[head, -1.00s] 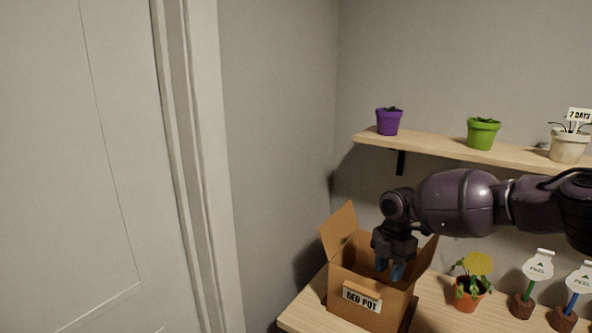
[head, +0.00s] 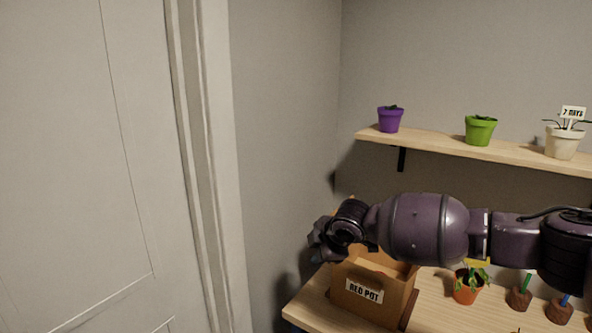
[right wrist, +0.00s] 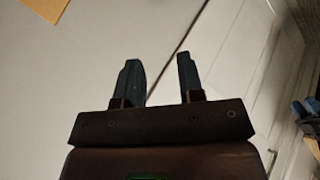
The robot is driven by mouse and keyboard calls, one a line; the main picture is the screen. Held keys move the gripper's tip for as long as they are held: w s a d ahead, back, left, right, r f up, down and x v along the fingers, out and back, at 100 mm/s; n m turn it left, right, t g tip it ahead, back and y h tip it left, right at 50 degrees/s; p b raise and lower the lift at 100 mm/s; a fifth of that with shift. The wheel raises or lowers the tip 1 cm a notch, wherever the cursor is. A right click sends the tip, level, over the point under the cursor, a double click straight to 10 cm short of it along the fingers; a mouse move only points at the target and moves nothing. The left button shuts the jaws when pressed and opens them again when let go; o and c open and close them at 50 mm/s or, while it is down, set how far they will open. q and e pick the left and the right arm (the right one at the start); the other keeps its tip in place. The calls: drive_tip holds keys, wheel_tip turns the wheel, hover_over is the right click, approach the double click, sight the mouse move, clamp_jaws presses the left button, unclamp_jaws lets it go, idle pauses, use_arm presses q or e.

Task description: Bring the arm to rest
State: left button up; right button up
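My right gripper (head: 318,248) is raised at the left side of the cardboard box (head: 350,306), partly in front of its back flap. In the right wrist view its two blue fingers (right wrist: 160,65) stand apart with nothing between them, so it is open and empty. My right arm reaches across from the right, above the bench. A bluish, dark shape (right wrist: 305,112) at the right edge of the right wrist view looks like my left gripper; its opening is unclear. The head view does not show my left arm.
The shelf (head: 440,146) above holds purple (head: 390,121), green (head: 480,131) and cream (head: 563,143) pots. A door is at left.

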drive_tip(key=s+a+m+t+y, duration=0.4)
drive_tip(key=s+a+m+y, duration=0.1)
drive_tip(key=s+a+y, duration=0.3)
drive_tip(key=s+d+f+m+t+h, duration=0.35)
drive_tip(key=s+d+f+m, duration=0.2)
drive_tip(key=d, duration=0.55)
drive_tip(key=s+d+f+m+t+h, duration=0.2)
drive_tip(key=s+d+f+m+h, duration=0.4)
drive_tip(key=d, duration=0.4)
drive_tip(key=s+d+f+m+g+h, duration=0.1)
drive_tip(key=s+d+f+g, duration=0.1)
drive_tip(key=s+d+f, duration=0.2)
drive_tip(key=s+d+f+m+g+h, duration=0.1)
drive_tip(key=s+d+f, duration=0.4)
drive_tip(key=s+f, duration=0.5)
drive_tip(key=s+g+h, duration=0.1)
drive_tip(key=s, duration=0.4)
drive_tip(key=shift+s+m, duration=0.35)
drive_tip(key=shift+c, duration=0.4)
